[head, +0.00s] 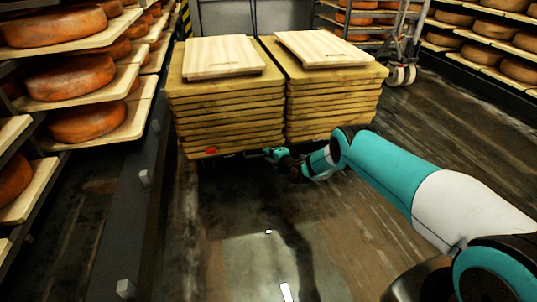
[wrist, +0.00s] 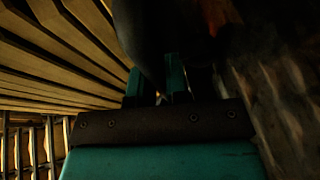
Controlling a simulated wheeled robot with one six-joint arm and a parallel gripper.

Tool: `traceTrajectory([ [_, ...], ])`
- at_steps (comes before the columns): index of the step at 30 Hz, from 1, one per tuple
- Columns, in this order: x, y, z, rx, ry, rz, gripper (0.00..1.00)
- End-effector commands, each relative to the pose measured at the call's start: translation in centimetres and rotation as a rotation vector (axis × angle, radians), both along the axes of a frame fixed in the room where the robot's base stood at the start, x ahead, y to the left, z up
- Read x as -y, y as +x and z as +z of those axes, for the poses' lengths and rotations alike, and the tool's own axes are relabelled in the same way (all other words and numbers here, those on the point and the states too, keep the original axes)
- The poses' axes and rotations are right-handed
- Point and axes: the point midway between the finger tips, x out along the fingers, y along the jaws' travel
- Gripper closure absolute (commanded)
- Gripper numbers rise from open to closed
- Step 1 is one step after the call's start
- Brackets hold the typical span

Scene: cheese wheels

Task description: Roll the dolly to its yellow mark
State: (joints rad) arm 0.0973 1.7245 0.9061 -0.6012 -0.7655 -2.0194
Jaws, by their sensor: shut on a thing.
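The dolly (head: 228,154) is a low dark frame, mostly hidden under two stacks of wooden boards, with a small red part at its near left corner. The left stack (head: 228,108) and right stack (head: 333,100) each have a paler board on top. My gripper (head: 270,154) reaches in low at the dolly's near side, between the two stacks. It is shut on the dolly's near edge; the exact part held is dark and unclear. In the wrist view, the teal fingers (wrist: 163,90) close at a dark part, with boards to the left. I see no yellow mark on the floor.
Shelves of orange cheese wheels (head: 83,122) line the left, with a dark rail (head: 130,205) along the floor. More cheese shelves (head: 490,40) stand at the right. A wheeled metal rack (head: 402,72) is at the back right. The wet floor in front is clear.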

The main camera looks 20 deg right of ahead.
Motion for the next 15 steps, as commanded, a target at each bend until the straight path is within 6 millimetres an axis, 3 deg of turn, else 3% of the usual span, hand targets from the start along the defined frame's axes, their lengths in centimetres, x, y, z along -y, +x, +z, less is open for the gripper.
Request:
traceTrajectory([
  [11, -0.15, 0.07, -0.04, 0.000, 0.000, -0.002, 1.00],
  [12, -0.17, 0.07, -0.04, 0.000, 0.000, -0.002, 0.76],
  [14, -0.19, 0.08, -0.04, 0.000, -0.001, -0.001, 0.62],
  [15, -0.21, 0.07, -0.04, 0.000, -0.001, -0.001, 0.60],
])
